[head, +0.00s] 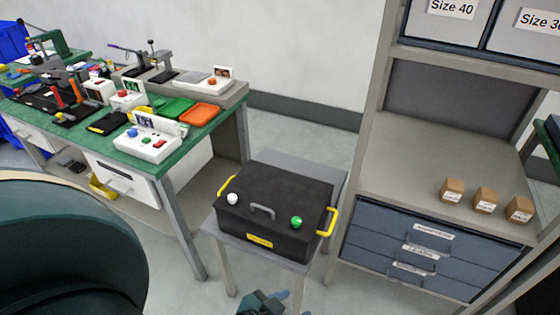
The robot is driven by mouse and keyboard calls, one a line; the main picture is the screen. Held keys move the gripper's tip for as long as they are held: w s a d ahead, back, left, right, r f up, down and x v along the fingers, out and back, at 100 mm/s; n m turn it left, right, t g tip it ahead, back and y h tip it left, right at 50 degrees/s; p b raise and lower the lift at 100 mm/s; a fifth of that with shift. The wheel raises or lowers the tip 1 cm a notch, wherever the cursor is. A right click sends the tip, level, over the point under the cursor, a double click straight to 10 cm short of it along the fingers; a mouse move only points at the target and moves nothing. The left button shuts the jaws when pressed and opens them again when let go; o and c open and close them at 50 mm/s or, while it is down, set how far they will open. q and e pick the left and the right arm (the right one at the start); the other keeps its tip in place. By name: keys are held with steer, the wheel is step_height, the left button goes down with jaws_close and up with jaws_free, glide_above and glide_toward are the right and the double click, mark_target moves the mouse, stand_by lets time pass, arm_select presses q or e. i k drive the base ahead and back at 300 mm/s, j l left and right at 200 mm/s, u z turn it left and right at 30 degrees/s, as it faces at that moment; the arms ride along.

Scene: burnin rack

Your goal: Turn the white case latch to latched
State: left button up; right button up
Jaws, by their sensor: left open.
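A black case (270,228) with yellow side handles and a grey top handle sits on a small grey stand (318,172). The white case latch (232,199) is a small round white knob on the left part of its lid. I cannot tell from here which way it is turned. A green knob (296,222) is on the right part of the lid. My left gripper (264,301) shows at the bottom edge, in front of the stand, open and apart from the case. My right gripper is out of view.
A green-topped workbench (196,135) with tools, trays and boxes stands to the left. A grey shelf unit with blue drawers (420,250) and small brown boxes (485,201) stands to the right. Bare floor shows around the stand.

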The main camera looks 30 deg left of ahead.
mark_target(232, 198)
steer(key=u, duration=1.1)
